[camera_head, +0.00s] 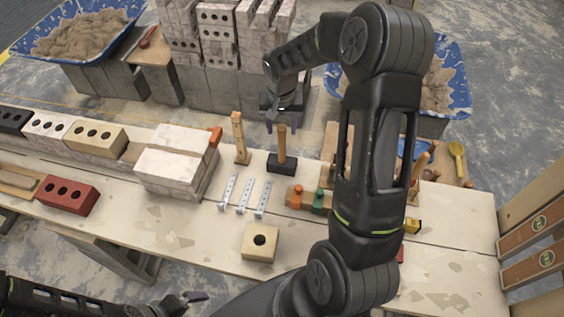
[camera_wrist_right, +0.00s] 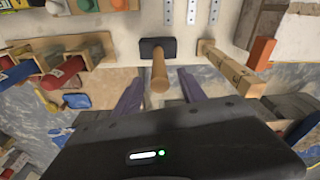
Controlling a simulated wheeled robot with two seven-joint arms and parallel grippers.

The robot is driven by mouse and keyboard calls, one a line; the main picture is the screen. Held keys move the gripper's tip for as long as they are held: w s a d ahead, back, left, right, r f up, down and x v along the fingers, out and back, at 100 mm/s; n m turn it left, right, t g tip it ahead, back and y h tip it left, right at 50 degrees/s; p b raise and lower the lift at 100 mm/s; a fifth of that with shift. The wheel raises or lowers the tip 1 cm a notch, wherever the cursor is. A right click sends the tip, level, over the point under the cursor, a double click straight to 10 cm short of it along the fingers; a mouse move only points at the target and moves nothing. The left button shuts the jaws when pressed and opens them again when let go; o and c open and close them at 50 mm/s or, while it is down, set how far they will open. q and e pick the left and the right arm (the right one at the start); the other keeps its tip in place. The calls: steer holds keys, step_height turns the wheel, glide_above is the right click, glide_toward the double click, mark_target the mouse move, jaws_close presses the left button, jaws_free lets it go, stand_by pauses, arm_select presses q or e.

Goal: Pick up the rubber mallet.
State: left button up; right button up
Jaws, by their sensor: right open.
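The rubber mallet stands on its black head (camera_head: 282,163) on the table, with its wooden handle (camera_head: 282,138) pointing up. In the right wrist view its black head (camera_wrist_right: 158,48) is at the top middle and the handle (camera_wrist_right: 160,75) points toward the camera. My right gripper (camera_head: 283,124) is above the mallet at the handle's top. In the right wrist view its two purple fingers (camera_wrist_right: 160,88) are apart, one on each side of the handle; I cannot tell whether either touches it. My left arm shows at the lower left, with part of its gripper (camera_head: 190,300) below the table edge.
A wooden post (camera_head: 240,138) stands just left of the mallet. Metal straps (camera_head: 245,196) lie in front, and a wooden rack (camera_head: 310,199) with coloured-handled tools is to the right. Stacked pale bricks (camera_head: 172,172) stand further left. Blue mortar tubs (camera_head: 122,12) are behind.

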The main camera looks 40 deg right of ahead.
mark_target(282, 136)
steer(key=shift+f, duration=0.15)
steer(key=shift+f+p, duration=0.3)
steer(key=f, duration=0.1)
steer(key=f+p, duration=0.1)
steer(key=f, duration=0.1)
steer(key=shift+w+d+f, duration=0.2)
steer(key=shift+f, duration=0.1)
steer(key=shift+w+f, duration=0.1)
steer(key=shift+f, duration=0.25)
steer(key=shift+c, duration=0.6)
jaws_close()
